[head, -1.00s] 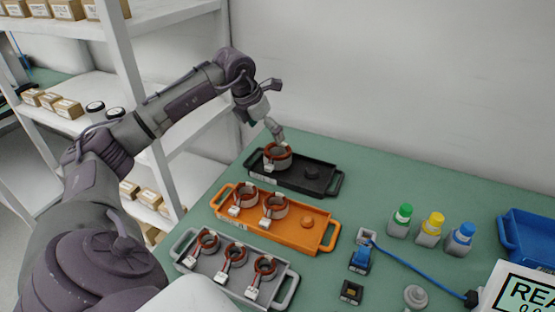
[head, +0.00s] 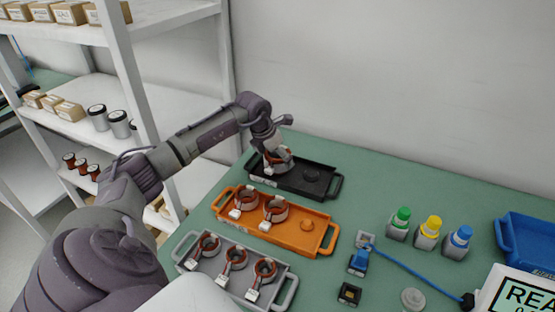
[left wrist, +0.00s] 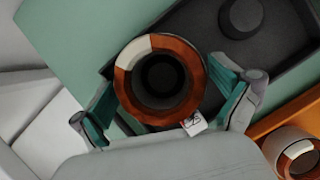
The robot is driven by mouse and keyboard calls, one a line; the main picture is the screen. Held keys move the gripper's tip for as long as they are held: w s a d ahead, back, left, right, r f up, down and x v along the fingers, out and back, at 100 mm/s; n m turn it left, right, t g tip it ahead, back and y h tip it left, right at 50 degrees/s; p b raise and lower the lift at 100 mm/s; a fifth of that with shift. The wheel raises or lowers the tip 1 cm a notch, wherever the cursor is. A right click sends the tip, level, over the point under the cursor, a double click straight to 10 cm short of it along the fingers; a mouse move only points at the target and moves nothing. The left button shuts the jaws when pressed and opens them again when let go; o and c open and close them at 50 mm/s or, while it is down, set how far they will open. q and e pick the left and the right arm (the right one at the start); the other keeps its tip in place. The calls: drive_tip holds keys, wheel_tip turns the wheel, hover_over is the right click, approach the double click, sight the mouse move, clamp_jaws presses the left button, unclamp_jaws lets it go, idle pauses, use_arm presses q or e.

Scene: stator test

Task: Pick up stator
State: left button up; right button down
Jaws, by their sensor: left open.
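A stator (head: 276,160) with copper windings and a white tag stands at the left end of the black tray (head: 320,182). My left gripper (head: 279,153) is down over this stator. In the left wrist view the stator (left wrist: 160,80) lies between the two spread fingers of the left gripper (left wrist: 168,105), with a finger on either side. Whether the fingers touch it cannot be told. Two more stators (head: 274,209) stand in the orange tray (head: 290,239), and several smaller ones (head: 235,257) stand in the grey tray (head: 203,284). My right gripper is out of view.
Green, yellow and blue capped bottles (head: 430,232) stand right of the trays. A white shelf (head: 145,75) stands at the left.

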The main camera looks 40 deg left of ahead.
use_arm(q)
drive_tip(key=shift+c, duration=0.2)
drive_tip(key=c, duration=1.3)
drive_tip(key=shift+r, duration=0.15)
drive_tip(key=shift+c, duration=1.2)
drive_tip(key=shift+a+r, duration=0.1)
